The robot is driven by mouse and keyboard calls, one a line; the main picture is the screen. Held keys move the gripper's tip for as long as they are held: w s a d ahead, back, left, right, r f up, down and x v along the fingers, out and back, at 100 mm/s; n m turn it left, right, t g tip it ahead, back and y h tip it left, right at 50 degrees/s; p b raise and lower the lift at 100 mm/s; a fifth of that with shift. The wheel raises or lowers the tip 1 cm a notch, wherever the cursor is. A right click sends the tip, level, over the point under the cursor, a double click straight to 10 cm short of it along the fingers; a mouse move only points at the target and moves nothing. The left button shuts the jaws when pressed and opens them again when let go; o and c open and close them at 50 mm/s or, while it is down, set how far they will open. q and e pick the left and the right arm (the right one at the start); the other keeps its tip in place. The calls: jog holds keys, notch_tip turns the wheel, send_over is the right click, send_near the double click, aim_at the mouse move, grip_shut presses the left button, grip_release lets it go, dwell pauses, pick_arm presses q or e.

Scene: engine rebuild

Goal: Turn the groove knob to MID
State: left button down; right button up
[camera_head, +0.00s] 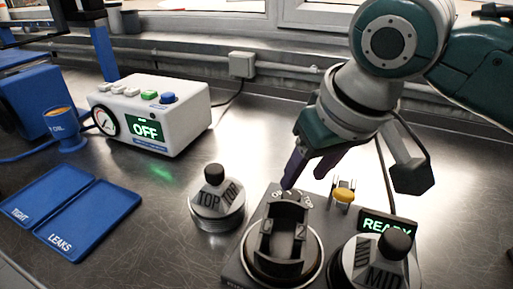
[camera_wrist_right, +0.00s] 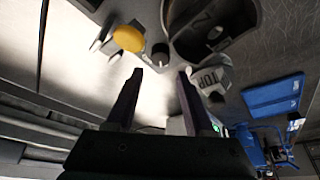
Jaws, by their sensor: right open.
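The groove knob (camera_wrist_right: 160,53) is a small dark knob on a grey base plate (camera_head: 240,265). In the head view its dial (camera_head: 304,201), with small white marks, shows just below my right gripper, and the knob is mostly hidden. My right gripper (camera_head: 304,181) is open and empty, pointing down at the dial. In the right wrist view the fingertips (camera_wrist_right: 160,72) stand either side of the knob's line, with the knob just beyond them; I cannot tell whether they touch it. The dial's setting is too small to read. My left gripper is not in view.
On the plate are a ring holder (camera_head: 310,262), a yellow button (camera_head: 344,195) and a READY display (camera_head: 386,224). A piston marked MID (camera_head: 385,275) stands right, one marked TOP (camera_head: 217,205) left. An OFF box (camera_head: 185,125) and blue trays (camera_head: 95,220) lie further left.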

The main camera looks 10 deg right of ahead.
aim_at(292, 195)
jog(key=b+x, duration=0.1)
jog(key=x, duration=0.6)
jog(key=shift+f+b, duration=0.2)
jog(key=shift+b, duration=0.15)
grip_shut()
